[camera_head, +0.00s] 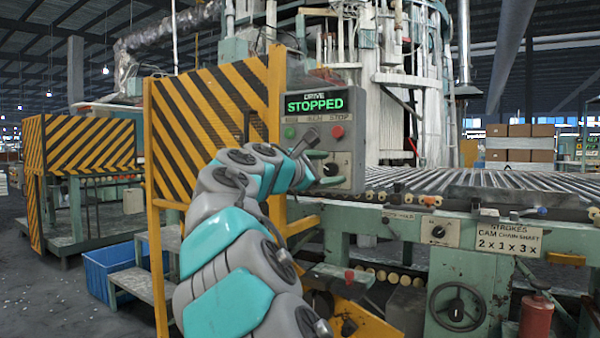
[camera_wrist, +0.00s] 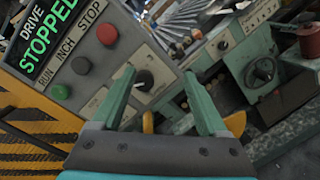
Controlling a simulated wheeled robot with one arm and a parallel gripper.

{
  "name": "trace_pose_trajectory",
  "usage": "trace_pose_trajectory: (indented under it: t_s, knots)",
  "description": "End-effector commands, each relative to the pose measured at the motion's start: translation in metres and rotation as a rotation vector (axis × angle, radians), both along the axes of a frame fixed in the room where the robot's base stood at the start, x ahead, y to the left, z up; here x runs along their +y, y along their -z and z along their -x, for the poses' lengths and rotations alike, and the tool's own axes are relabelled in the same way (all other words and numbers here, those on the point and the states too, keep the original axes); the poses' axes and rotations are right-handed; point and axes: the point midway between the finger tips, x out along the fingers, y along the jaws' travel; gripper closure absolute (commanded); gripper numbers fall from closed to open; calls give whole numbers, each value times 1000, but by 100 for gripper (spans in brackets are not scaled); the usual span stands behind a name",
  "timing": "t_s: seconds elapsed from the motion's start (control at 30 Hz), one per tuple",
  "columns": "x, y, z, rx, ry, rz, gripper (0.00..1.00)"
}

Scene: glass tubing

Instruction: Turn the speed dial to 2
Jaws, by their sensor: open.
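A grey control box (camera_head: 350,105) carries a green DRIVE STOPPED display, and on its lower face sits a black dial (camera_head: 329,168). The dial also shows in the wrist view (camera_wrist: 144,79), with a pale marked plate around it. Its number setting is too small to read. My gripper (camera_head: 333,167) is at the lower face of the box, partly covering the plate. In the wrist view my gripper (camera_wrist: 157,75) is open, with one teal finger on each side of the dial. The dial appears nearer the left finger; I cannot tell whether either touches it.
A green button (camera_wrist: 82,65), a dark button and a red button (camera_wrist: 107,33) sit above the dial. A striped yellow-black guard (camera_head: 205,130) stands left of the box. The roller conveyor (camera_head: 490,185) lies right, with another dial (camera_head: 438,232) and a handwheel (camera_head: 457,306).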

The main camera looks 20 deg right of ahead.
Motion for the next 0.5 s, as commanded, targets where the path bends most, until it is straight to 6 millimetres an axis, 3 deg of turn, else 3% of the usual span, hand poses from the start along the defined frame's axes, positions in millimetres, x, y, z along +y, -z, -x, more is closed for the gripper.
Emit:
trace_pose_trajectory:
  t_s: [0.1,0.2,0.5]
  knots:
    - [19,8,-18,23,-18,32,23]
    - [22,11,-25,31,-23,39,23]
    - [-9,12,-46,32,-24,40,23]
